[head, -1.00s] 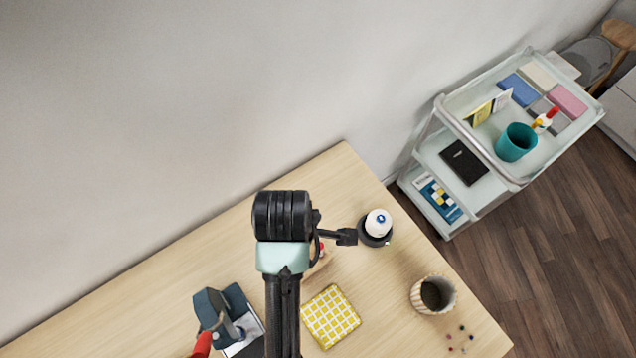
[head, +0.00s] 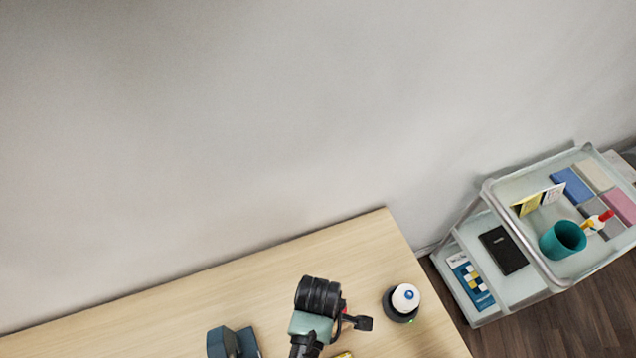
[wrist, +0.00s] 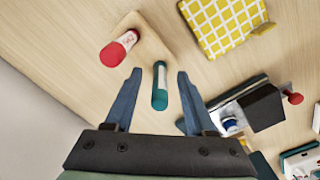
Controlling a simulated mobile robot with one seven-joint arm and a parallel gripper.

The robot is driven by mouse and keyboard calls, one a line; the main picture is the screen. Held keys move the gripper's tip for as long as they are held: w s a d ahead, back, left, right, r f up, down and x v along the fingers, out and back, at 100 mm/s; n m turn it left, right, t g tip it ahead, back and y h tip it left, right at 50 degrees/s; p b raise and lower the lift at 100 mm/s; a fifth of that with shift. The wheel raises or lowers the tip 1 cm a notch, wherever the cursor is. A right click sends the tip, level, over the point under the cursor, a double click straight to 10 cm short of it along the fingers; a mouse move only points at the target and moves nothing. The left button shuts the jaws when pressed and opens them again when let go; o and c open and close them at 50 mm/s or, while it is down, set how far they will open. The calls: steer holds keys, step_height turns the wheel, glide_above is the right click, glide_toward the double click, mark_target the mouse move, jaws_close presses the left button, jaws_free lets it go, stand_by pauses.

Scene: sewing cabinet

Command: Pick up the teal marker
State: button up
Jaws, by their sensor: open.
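The teal marker (wrist: 160,85) has a pale label band and shows in the wrist view, next to a light wooden block (wrist: 145,35). A red-capped white item (wrist: 120,48) is to its left at the same block. My gripper (wrist: 159,73) is open, with one blue finger on each side of the teal marker in the picture. Gaps show on both sides, and I cannot tell whether the fingertips are down at its height. In the head view my arm hides the marker; only a bit of red shows beside the arm.
A yellow checked pad (wrist: 222,20) and a dark sewing machine-like item (wrist: 255,105) lie to the right in the wrist view. In the head view, a black-and-white round item (head: 402,302) stands right of my arm. A trolley (head: 515,285) with a teal cup (head: 562,240) stands beyond the table.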

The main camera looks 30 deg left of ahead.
step_height(320, 180, down, 2)
steer(key=shift+f, duration=0.1)
jaws_close()
stand_by(0.4)
